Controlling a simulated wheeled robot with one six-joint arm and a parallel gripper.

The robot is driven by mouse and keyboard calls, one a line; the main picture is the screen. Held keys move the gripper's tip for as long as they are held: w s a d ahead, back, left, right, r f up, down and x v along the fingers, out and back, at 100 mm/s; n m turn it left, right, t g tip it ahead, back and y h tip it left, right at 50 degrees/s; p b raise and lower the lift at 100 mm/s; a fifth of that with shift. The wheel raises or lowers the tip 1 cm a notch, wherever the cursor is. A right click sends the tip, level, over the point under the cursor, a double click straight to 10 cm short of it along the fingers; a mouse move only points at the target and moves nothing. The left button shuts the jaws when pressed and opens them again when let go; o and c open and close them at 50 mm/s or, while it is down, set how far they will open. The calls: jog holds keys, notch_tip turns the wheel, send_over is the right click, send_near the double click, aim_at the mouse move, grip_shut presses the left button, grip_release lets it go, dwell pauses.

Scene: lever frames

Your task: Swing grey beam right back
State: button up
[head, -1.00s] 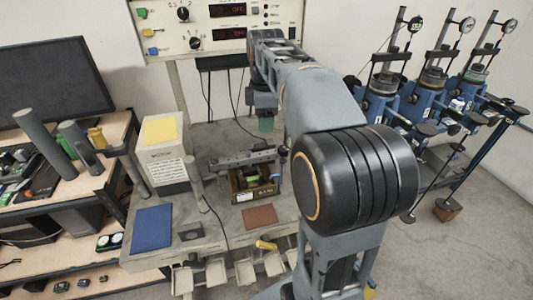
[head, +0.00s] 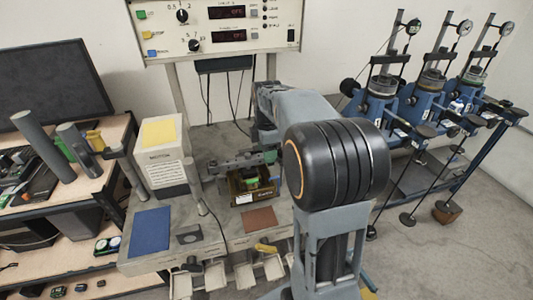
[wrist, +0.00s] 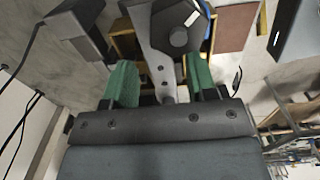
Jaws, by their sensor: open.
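The grey beam (head: 232,163) lies level above a small wooden box on the bench, and its right end is beside my gripper (head: 270,157). In the wrist view the beam (wrist: 153,60) runs from the top of the picture down between my two green fingers (wrist: 160,80). Its narrow end with small holes sits between them. The fingers are open, with gaps beside the beam. My forearm hides part of the scene right of the beam in the head view.
A wooden box (head: 240,198) with parts in it stands under the beam. A white box with a yellow top (head: 160,155) stands at left, beside an upright grey post (head: 194,185). A blue mat (head: 150,232) and a brown mat (head: 260,219) lie on the bench front.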

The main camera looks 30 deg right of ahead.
jog(key=shift+f, duration=0.65)
grip_shut()
